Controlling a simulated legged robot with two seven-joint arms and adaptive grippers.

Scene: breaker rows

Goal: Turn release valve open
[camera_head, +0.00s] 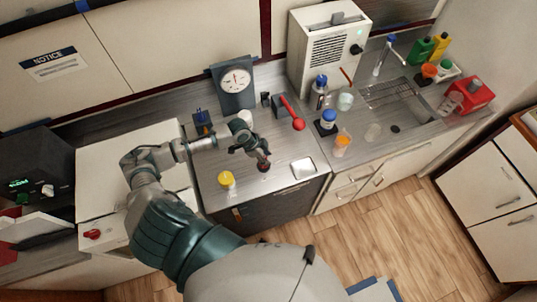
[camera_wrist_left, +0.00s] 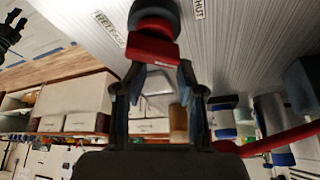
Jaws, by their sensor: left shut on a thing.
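The release valve shows in the left wrist view as a red handle (camera_wrist_left: 151,49) on a dark round hub (camera_wrist_left: 155,14), set on a pale ribbed panel. A label beside it ends in "HUT", and another label (camera_wrist_left: 108,28) is too blurred to read surely. My left gripper (camera_wrist_left: 158,72) is shut on the red handle, one finger on each side. In the head view my left gripper (camera_head: 262,160) reaches down to the small dark red valve (camera_head: 263,167) on the counter and partly hides it. A dark gripper-like part, probably my right gripper (camera_wrist_left: 12,30), shows at the left wrist view's edge.
A pressure gauge (camera_head: 235,82) stands behind my left arm, and a red-tipped lever (camera_head: 298,123) is to the right. A yellow-lidded jar (camera_head: 226,179) is left of the valve. A sink (camera_head: 395,97) and bottles are at the right.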

